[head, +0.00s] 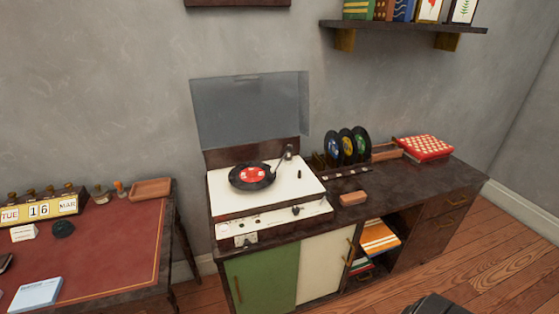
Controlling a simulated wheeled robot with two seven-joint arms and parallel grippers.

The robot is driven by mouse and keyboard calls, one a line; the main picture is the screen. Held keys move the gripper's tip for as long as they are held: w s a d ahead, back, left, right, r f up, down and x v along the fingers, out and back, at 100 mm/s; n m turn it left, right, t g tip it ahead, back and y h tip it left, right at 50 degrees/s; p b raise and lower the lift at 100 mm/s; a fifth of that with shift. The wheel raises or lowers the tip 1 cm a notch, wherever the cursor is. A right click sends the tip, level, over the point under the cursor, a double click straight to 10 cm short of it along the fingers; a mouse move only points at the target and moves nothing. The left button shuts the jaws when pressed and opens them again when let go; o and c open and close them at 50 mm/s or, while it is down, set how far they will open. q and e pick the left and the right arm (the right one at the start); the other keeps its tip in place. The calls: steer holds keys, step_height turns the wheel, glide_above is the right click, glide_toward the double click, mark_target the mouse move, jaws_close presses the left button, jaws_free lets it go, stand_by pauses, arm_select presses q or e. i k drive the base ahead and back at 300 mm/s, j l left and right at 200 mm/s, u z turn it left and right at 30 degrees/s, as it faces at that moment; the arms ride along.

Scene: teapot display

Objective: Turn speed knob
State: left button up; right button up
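A record player (270,205) with a cream top stands on the dark cabinet, its clear lid (250,108) raised. A black record with a red label (253,175) lies on the platter, and the tonearm (287,158) is at its right. The front panel carries a dark knob (297,210) at the right, a smaller dark knob (257,219) near the middle and small controls (242,240) at the lower left. I cannot tell which of these is the speed knob. Neither of my grippers is in view.
The cabinet (440,185) also holds upright records (346,147), a brown block (353,198) and a red patterned box (425,147). A red-topped desk (90,250) stands to the left. A wall shelf (405,27) hangs above right. Wooden floor (485,270) shows in front.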

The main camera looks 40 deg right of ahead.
mark_target(295, 211)
steer(key=z, duration=1.3)
